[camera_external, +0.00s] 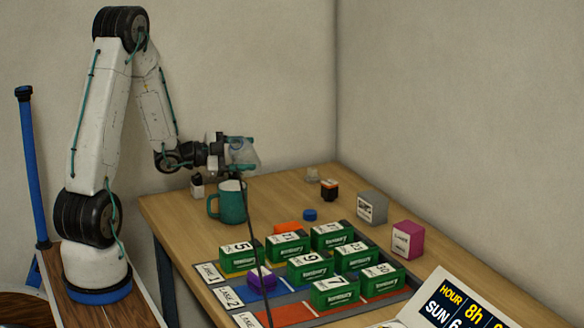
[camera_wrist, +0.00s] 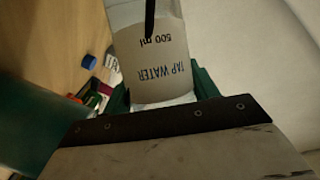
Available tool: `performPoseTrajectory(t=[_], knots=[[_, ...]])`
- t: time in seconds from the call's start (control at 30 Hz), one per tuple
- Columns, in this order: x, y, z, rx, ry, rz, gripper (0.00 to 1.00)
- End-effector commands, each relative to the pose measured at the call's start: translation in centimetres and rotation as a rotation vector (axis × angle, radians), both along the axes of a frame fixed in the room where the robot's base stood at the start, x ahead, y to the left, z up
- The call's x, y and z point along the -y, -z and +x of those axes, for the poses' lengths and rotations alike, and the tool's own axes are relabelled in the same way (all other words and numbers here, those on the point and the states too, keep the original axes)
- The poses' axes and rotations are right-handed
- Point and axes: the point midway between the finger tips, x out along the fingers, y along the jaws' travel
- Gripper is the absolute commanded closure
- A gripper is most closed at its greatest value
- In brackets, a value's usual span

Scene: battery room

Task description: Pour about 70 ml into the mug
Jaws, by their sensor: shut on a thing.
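The teal mug (camera_external: 232,207) stands upright on the wooden table, its handle to the left and its pale inside partly showing. My gripper (camera_external: 243,147) is shut on a clear water container (camera_external: 243,158), held tilted above the mug and slightly to its right. In the wrist view, the container (camera_wrist: 150,60) reads "TAP WATER" and "500 ml" between the green fingers of my gripper (camera_wrist: 162,92). A dark teal shape at the left edge there looks like the mug (camera_wrist: 28,125). I cannot make out the water level or any stream.
Several green battery boxes (camera_external: 335,291) stand on a lane mat (camera_external: 286,312) in front of the mug. A blue cap (camera_external: 310,215), an orange-black item (camera_external: 329,189), a grey box (camera_external: 372,207) and a magenta box (camera_external: 407,239) stand to the right. Walls close off the back.

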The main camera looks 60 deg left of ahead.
Motion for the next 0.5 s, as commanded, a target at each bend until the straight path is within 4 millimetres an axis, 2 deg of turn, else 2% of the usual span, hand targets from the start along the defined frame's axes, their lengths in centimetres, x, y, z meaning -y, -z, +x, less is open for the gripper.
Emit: performPoseTrajectory(t=[0.17,0.4,0.5], knots=[[-0.5,-0.8,0.4,0.075,-0.001,0.090,0.73],[-0.9,-0.4,0.7,0.170,-0.001,0.210,0.73],[-1.0,0.4,0.8,0.209,-0.001,0.259,0.73]])
